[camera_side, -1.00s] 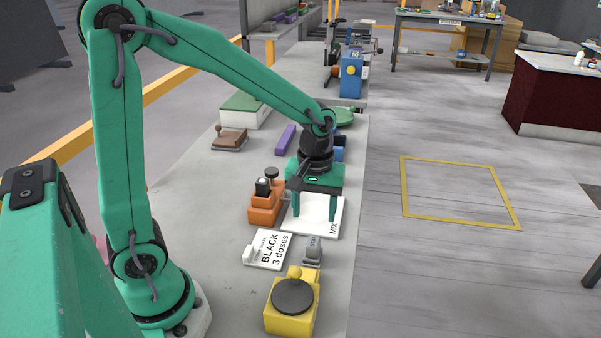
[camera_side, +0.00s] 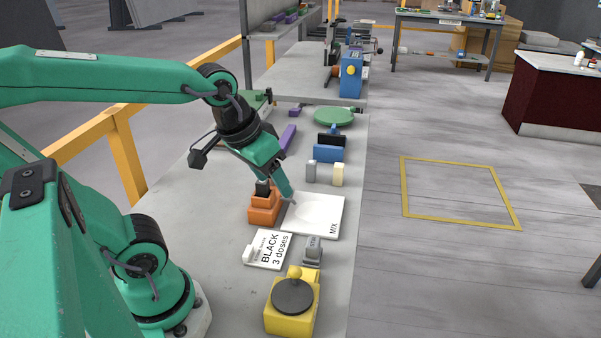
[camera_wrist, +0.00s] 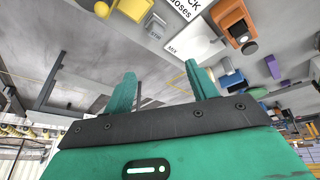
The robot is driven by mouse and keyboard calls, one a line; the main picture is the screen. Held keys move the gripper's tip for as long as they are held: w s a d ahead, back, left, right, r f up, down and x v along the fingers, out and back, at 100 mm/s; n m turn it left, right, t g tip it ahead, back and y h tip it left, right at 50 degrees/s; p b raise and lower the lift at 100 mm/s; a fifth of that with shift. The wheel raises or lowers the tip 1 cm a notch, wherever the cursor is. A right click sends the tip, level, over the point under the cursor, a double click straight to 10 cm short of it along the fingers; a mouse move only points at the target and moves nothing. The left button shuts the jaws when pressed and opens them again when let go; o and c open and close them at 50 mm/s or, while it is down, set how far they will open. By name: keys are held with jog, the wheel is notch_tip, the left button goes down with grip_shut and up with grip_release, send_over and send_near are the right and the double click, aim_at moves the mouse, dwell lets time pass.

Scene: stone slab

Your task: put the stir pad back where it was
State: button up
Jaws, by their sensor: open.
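A small grey piece (camera_side: 313,250) with a tiny label stands between the white card and the yellow block. The label seems to read STIR, but I cannot be sure that this is the stir pad. It also shows in the wrist view (camera_wrist: 154,21). A white plate marked MIX (camera_side: 325,222) lies flat on the slab, with nothing seen on it. My gripper (camera_side: 287,192) is tilted, its fingertips in front of the plate's left back edge in the side view. In the wrist view my gripper (camera_wrist: 160,70) has its fingers wide apart with nothing between them.
An orange block (camera_side: 264,210) with a black-topped piece stands left of the plate. A card reading BLACK 3 doses (camera_side: 268,262) and a yellow block (camera_side: 290,310) with a dark disc are nearer. Grey (camera_side: 311,168), cream (camera_side: 338,176) and blue (camera_side: 329,154) blocks stand behind.

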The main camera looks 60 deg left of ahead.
jog(key=shift+s+a+r+m+t, duration=0.1)
jog(key=shift+s+r+m+t, duration=0.15)
jog(key=shift+s+m, duration=0.3)
jog(key=shift+s+r+m+t, duration=0.25)
jog(key=shift+s+m, duration=0.1)
jog(key=shift+s, duration=0.3)
dwell(0.5)
